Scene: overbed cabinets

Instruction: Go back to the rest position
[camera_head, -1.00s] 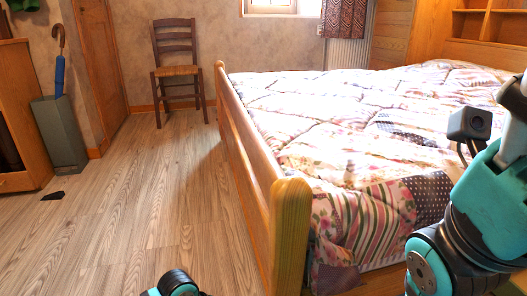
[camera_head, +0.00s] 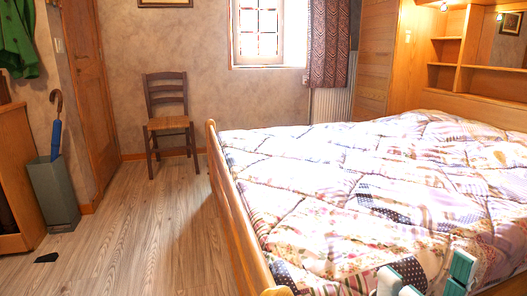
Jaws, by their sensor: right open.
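My right gripper (camera_head: 427,272) shows at the bottom right edge of the head view. Its two teal and pale fingers stand apart with nothing between them, in front of the near part of the bed's quilt. The rest of my right arm is below the picture. My left gripper is out of view.
The bed (camera_head: 375,185) with a patchwork quilt fills the right half, its wooden footboard (camera_head: 232,210) along the left side. A chair (camera_head: 167,124) stands by the back wall. An umbrella stand (camera_head: 54,193) is at left. The wooden floor (camera_head: 150,240) between is mostly clear.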

